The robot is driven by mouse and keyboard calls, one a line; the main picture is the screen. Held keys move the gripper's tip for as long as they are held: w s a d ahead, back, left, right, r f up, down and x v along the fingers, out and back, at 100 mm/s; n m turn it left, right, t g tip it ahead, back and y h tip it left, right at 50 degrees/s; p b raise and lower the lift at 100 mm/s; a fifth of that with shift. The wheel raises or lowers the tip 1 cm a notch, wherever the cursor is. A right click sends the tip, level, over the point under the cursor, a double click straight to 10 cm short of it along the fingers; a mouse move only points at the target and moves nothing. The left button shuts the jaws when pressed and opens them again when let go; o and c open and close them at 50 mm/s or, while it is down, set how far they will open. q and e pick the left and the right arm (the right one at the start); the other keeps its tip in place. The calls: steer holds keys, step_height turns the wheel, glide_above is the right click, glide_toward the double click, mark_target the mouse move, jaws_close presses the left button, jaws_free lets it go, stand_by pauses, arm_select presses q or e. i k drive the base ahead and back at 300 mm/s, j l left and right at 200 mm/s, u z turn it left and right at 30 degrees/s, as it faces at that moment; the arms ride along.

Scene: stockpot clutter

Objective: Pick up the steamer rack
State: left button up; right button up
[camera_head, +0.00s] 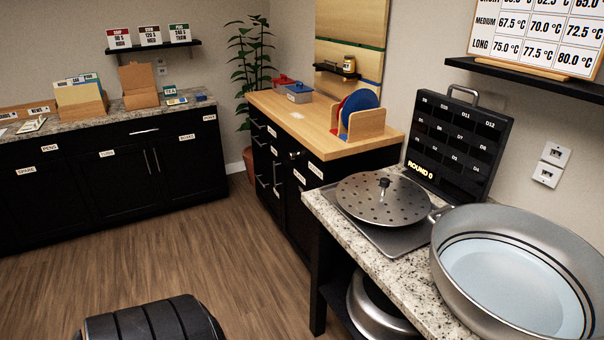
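The steamer rack (362,200) is a round grey metal disc full of holes, with a small upright black-and-silver knob at its middle. It lies flat over a grey tray or plate (385,238) on the speckled stone counter. I cannot tell whether a pan is under it; a short handle-like piece shows at its right edge. A large metal stockpot (468,285) holding pale blue water stands close to its right. Neither of my grippers shows in this view. A dark ribbed part at the bottom left seems to be mine.
A black numbered panel (458,146) with a handle stands behind the rack. A metal pot (375,310) sits on the shelf below the counter. A wooden-topped cabinet (300,115) stands behind, holding a rack of coloured discs (361,112). The wood floor (190,240) at left is clear.

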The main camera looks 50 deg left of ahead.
mark_target(376, 198)
steer(key=k+l+u, duration=0.15)
steer(key=u, duration=1.7)
